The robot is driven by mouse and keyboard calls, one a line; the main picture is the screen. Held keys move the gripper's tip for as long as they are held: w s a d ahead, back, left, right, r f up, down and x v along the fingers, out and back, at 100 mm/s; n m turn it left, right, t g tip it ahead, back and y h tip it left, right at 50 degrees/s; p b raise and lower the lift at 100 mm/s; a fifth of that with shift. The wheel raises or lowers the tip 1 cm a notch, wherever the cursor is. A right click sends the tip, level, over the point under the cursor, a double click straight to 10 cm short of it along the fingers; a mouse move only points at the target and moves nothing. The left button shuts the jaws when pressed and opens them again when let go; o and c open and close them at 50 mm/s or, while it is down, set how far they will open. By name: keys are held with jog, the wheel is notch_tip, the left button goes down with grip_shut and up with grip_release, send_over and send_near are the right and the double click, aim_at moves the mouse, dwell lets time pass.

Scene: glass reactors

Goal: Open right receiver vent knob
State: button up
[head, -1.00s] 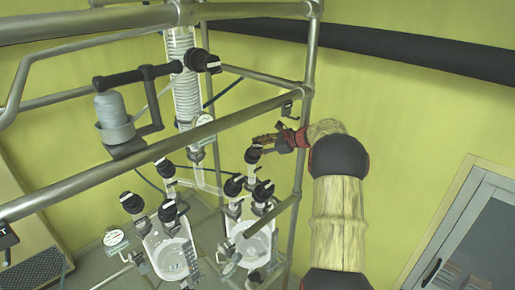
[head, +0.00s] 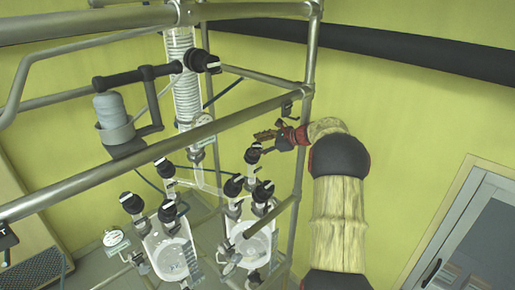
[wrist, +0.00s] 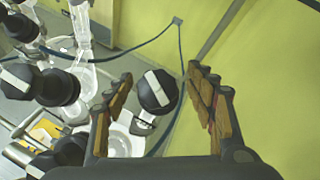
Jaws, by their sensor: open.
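A round black vent knob with a white stripe (wrist: 156,91) sits between the two spread fingers in the wrist view, nearer the left finger. It tops a glass neck and shows in the head view (head: 252,156) at the back of the right receiver vessel (head: 255,247). My gripper (wrist: 158,98) is open, with brown-padded fingers on either side of the knob and nothing held. In the head view my gripper (head: 266,140) is just above and right of this knob. I cannot tell whether the fingers touch it.
Other black knobs (head: 264,189) stand close by on the right vessel. The left vessel (head: 172,258) has similar knobs. A metal frame post (head: 304,110) stands beside my gripper, and a rail (head: 150,150) crosses in front. The yellow wall lies behind.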

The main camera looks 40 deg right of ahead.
aim_at(257, 145)
notch_tip(257, 145, up, 9)
dwell(0.3)
dwell(0.5)
